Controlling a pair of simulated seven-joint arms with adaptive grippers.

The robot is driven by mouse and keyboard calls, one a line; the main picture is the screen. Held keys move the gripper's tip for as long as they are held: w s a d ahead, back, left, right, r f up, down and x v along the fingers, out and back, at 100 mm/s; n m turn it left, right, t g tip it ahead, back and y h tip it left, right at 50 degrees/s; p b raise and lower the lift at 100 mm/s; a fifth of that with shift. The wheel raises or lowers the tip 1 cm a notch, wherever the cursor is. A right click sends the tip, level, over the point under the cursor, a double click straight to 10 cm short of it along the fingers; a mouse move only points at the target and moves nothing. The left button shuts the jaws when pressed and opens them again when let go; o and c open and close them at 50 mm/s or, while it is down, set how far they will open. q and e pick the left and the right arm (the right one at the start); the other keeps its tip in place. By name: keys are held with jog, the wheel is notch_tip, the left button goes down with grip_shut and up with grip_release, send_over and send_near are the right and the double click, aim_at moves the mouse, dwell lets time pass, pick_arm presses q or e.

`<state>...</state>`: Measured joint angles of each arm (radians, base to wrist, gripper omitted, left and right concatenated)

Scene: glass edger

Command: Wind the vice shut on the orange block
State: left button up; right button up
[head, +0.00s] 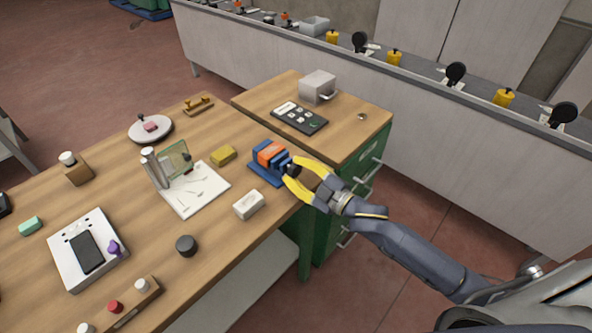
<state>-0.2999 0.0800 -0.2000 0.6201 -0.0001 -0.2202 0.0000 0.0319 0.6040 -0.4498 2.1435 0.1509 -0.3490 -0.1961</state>
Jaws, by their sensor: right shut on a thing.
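The vice (266,172) is blue and stands at the right front edge of the wooden table. The orange block (267,150) sits upright between its jaws. I cannot tell whether the jaws touch the block. My right gripper (291,172), with yellow fingers, reaches in from the right and is shut on the dark handle at the vice's near right end. The fingers hide most of the handle. My left gripper does not show.
A white block (249,204) and a yellow block (223,156) lie close to the vice. A white board with a clear upright plate (194,189) stands to its left. A dark round knob (186,245) sits nearer the front. A green drawer cabinet (372,165) adjoins at right.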

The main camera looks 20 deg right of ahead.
jog(key=m, duration=0.5)
jog(key=shift+m, duration=0.3)
jog(key=shift+f+m, duration=0.1)
jog(key=shift+m, duration=2.1)
jog(key=o, duration=1.3)
jog(key=v, duration=1.2)
jog(key=shift+a, duration=0.1)
